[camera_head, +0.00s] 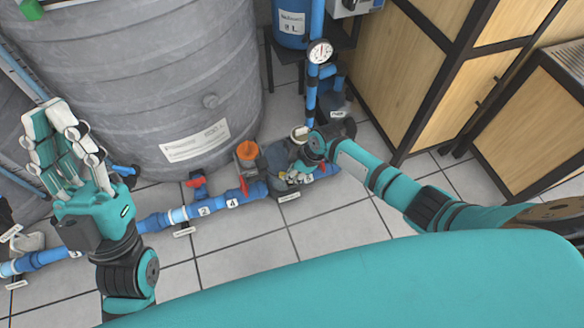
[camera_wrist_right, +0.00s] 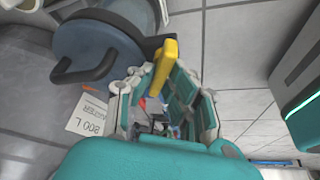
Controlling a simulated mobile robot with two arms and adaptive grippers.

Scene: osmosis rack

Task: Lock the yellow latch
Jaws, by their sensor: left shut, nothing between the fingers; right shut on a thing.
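The yellow latch (camera_wrist_right: 164,66) shows in the right wrist view as a short upright bar at the tips of my right gripper (camera_wrist_right: 158,88). My right gripper is shut on it. The latch sits beside a round dark blue-grey housing (camera_wrist_right: 104,42) with a dark handle. In the head view my right gripper (camera_head: 297,172) reaches down to the pump unit on the floor pipe, and the latch is too small and covered to make out. My left gripper (camera_head: 62,140) is shut and empty, raised at the left, well away from the latch.
A large grey tank (camera_head: 130,75) stands behind a blue floor pipe (camera_head: 217,206) with a red valve handle (camera_head: 196,181). An orange cap (camera_head: 248,150) and a pressure gauge (camera_head: 319,51) are near the right gripper. Wooden cabinets (camera_head: 430,60) stand at the right. Tiled floor in front is clear.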

